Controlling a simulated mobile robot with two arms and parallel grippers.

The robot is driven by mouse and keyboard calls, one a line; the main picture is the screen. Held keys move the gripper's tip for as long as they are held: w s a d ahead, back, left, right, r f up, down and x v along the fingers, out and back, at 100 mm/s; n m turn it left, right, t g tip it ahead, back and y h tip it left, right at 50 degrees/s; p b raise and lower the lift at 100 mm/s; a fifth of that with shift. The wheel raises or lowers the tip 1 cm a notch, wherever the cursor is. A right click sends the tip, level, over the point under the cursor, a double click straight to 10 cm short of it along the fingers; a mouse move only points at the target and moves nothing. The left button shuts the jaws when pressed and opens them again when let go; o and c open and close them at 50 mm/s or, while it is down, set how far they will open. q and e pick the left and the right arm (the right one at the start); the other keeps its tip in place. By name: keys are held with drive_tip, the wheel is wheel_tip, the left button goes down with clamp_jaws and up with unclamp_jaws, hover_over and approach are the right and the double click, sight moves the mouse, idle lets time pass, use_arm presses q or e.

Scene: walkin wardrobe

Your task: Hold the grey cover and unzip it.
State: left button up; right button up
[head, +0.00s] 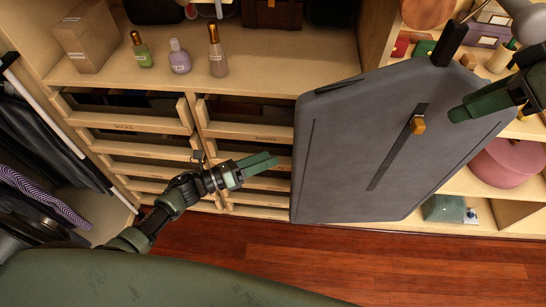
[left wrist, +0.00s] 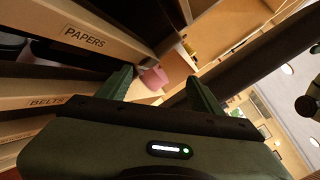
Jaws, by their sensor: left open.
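The grey cover (head: 345,150) hangs tilted at the right of the head view. A dark zip strip (head: 385,168) runs down its front at a slant. A yellow-orange pull (head: 418,125) sits near the strip's upper end. My left gripper (head: 268,162) is left of the cover, apart from it in the picture. In the left wrist view its fingers (left wrist: 160,92) are spread with nothing held between them. My right gripper (head: 468,108) overlaps the cover's right edge, right of the pull. Whether it grips the cover or is shut cannot be told from this angle.
Wooden drawers (head: 140,122) stand behind my left gripper, some pulled out. Above them are bottles (head: 180,57) and a cardboard box (head: 88,35). Shelves with a pink round item (head: 508,163) lie behind the cover. The wooden floor (head: 250,250) below is clear.

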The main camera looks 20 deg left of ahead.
sight(305, 158)
use_arm(q)
drive_tip(key=s+d+r+m+g+h, duration=0.4)
drive_tip(key=r+m+g, duration=0.3)
drive_tip(key=m, duration=0.6)
drive_tip(key=shift+t, duration=0.3)
drive_tip(key=x, duration=0.5)
drive_tip(key=r+x, duration=0.1)
drive_tip(key=x, duration=0.2)
drive_tip(key=shift+a, duration=0.1)
clamp_jaws()
